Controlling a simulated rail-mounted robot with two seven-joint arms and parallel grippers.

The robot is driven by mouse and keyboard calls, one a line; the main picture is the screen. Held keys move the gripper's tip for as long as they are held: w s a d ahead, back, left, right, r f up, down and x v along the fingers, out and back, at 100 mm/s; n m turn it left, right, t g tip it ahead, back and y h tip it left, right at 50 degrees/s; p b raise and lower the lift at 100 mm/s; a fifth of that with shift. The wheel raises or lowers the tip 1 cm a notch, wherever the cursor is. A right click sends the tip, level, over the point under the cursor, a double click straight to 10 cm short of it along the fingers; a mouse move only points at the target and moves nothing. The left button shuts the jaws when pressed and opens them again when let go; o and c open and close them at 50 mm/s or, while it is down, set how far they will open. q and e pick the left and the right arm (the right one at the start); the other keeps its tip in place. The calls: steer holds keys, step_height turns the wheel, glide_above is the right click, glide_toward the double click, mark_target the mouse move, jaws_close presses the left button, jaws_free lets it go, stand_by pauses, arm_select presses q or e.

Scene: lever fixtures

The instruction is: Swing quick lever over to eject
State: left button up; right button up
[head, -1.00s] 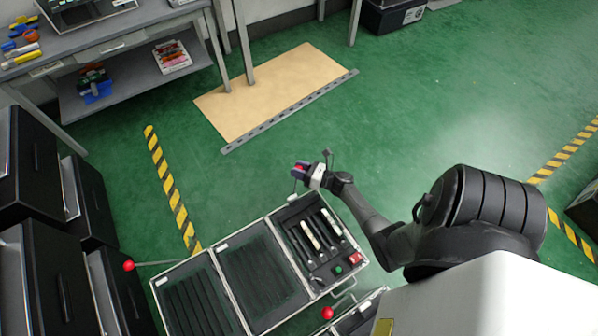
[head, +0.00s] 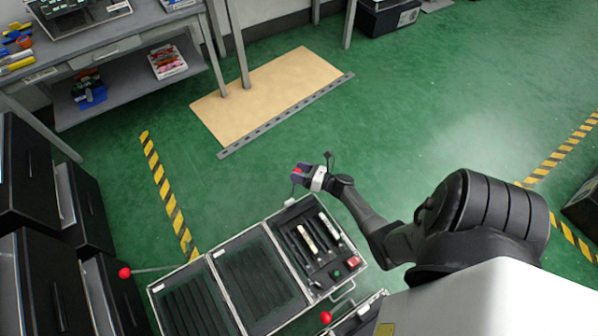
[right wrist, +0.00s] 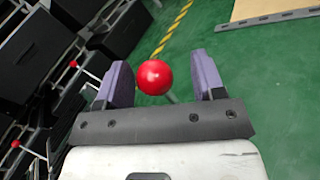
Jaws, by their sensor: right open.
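A red lever ball (right wrist: 154,77) on a thin pale rod sits between the purple fingers of my right gripper (right wrist: 160,82) in the right wrist view. The jaws are open, with a visible gap on the right side of the ball. In the head view my right gripper (head: 299,172) is beyond the far edge of the cases, around this ball. A second lever ball (head: 124,272) stands out at the left on a long rod. A third lever ball (head: 326,317) is at the bottom. I cannot tell which lever is the quick one. My left gripper is not seen.
An open-topped case (head: 330,266) with pale rods and red and green buttons lies below the gripper, beside two ribbed dark panels. Black drawer units (head: 45,275) stand at the left. A grey workbench (head: 115,45) is at the back left.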

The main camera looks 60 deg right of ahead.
steer(key=shift+a, duration=0.1)
steer(key=shift+s, duration=0.1)
steer(key=shift+s+r+p, duration=0.1)
steer(key=shift+s+p, duration=0.25)
steer(key=shift+s, duration=0.05)
steer(key=s+p, duration=0.3)
steer(key=s, duration=0.9)
steer(key=shift+s+d, duration=0.4)
steer(key=shift+d, duration=0.05)
